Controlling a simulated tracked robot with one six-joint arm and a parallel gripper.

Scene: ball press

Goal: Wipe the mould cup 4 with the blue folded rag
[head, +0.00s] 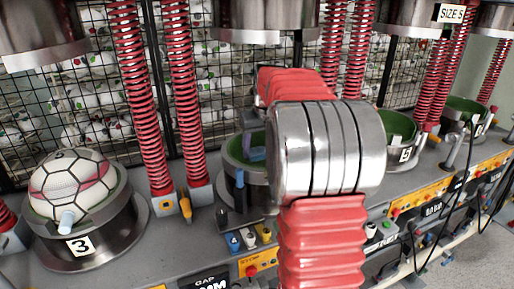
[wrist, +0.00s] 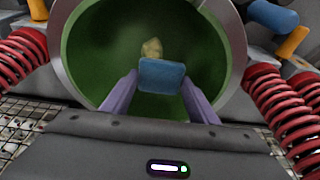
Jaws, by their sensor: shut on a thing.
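In the wrist view my gripper (wrist: 160,82) is shut on the blue folded rag (wrist: 161,75), held between its two purple fingers. The rag is over the green-lined mould cup (wrist: 240,45), with a pale yellowish patch (wrist: 152,48) on the lining just beyond it. I cannot tell whether the rag touches the lining. In the head view this cup (head: 232,150) stands between cups 3 and 5, partly behind my arm; its number is hidden. A purple part of my gripper (head: 256,154) shows inside it.
Cup 3 (head: 110,225) at left holds a white ball (head: 72,184). Another green cup, marked 5 (head: 405,154), is at right. Red springs (head: 140,100) and metal upper moulds (head: 40,35) stand close around. Coloured switches (head: 248,237) line the front.

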